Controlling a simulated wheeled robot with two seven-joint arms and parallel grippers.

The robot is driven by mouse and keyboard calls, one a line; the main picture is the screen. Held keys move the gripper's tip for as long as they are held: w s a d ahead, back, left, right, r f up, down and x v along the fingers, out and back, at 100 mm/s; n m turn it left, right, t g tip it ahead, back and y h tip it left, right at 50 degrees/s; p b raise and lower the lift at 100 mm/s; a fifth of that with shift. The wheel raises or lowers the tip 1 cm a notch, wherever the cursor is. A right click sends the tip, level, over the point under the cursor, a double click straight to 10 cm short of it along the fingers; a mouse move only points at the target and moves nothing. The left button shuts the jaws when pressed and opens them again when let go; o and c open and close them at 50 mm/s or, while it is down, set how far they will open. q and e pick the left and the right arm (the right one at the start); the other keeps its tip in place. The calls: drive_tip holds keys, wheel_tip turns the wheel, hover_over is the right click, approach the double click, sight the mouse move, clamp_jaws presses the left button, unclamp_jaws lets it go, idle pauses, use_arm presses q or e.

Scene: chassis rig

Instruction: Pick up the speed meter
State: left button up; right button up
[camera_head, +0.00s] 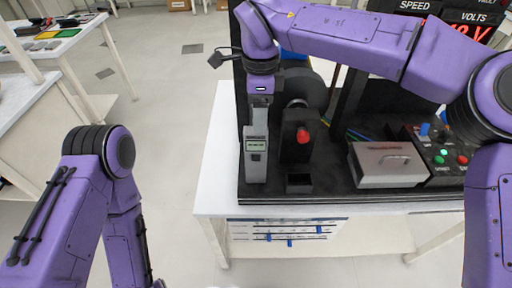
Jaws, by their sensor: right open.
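The gripper is open. Its fingers overlap the top of the device in this view, and I cannot tell whether they touch it. The left arm hangs at the lower left, and its gripper is out of the picture.
Beside the device stands a black block with a red knob (302,136). Black displays (465,18) stand behind. The white table (217,180) has a bare left edge.

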sight(256, 140)
drive_tip(key=f, duration=0.3)
drive_tip(key=f+p, duration=0.1)
drive_tip(key=f, duration=0.5)
drive_tip(key=shift+s+a+f, duration=0.15)
drive_tip(key=shift+s+a, duration=0.2)
drive_tip(key=shift+a, duration=0.05)
clamp_jaws()
